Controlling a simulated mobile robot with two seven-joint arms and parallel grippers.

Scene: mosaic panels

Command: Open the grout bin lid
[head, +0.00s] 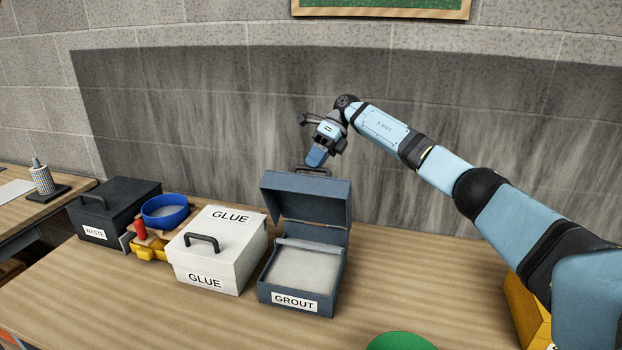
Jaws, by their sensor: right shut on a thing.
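The grout bin (262,296) is a dark blue box with a white GROUT label, standing on the wooden table. Its lid (308,199) is swung up and back, standing steeply behind the box. Light grey grout shows inside the open bin. The lid's dark handle (314,171) is at the top of the raised lid. My right gripper (316,158) is at this handle, shut on it; the fingertips are partly hidden behind the lid's top edge. My left gripper is not in view.
A white GLUE bin (240,252) with its lid down stands close to the left. Farther left are a blue bowl (166,222), yellow and red items, and a dark WASTE bin (128,206). A green round thing (400,342) and yellow box (524,310) are at front right. A wall stands behind.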

